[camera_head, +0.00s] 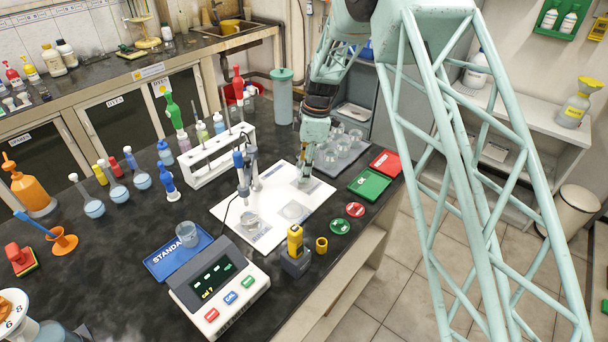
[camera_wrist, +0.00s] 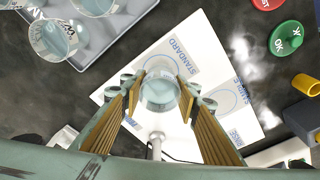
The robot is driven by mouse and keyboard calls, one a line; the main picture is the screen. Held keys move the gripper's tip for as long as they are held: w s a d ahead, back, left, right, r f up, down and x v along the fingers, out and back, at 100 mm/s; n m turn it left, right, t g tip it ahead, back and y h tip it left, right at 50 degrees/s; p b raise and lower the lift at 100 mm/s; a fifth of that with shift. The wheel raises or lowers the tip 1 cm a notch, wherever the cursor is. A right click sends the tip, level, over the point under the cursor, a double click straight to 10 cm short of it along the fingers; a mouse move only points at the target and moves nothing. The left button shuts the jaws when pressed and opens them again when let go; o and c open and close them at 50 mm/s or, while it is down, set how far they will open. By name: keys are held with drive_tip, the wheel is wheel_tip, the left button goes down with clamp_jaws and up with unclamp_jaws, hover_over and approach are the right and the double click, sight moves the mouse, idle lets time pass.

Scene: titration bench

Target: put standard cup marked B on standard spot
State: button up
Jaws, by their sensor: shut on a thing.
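My gripper (camera_head: 306,172) is low over the far right end of the white mat (camera_head: 227,207). In the wrist view, its fingers (camera_wrist: 159,98) are shut on a clear cup (camera_wrist: 160,91), one on each side. The cup looks upright, and I cannot read a letter on it. The mat, also in the wrist view (camera_wrist: 119,89), has a STANDARD label (camera_wrist: 182,60) right beside the held cup. I cannot tell whether the cup touches the mat. The SAMPLE circle (camera_head: 294,212) on the mat is bare.
A grey tray (camera_wrist: 98,49) with several clear cups stands behind my gripper. Red (camera_head: 386,163) and green (camera_head: 369,186) pads lie to the right. The meter (camera_head: 218,285) stands in front.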

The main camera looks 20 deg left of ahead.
drive_tip(key=shift+f, duration=0.75)
drive_tip(key=shift+f, duration=0.2)
drive_tip(key=o, duration=0.9)
drive_tip(key=shift+r, duration=0.15)
drive_tip(key=r, duration=0.4)
drive_tip(key=d+r, duration=0.1)
drive_tip(key=r, duration=0.7)
drive_tip(key=shift+w+d+p, duration=0.35)
drive_tip(key=shift+p, duration=0.05)
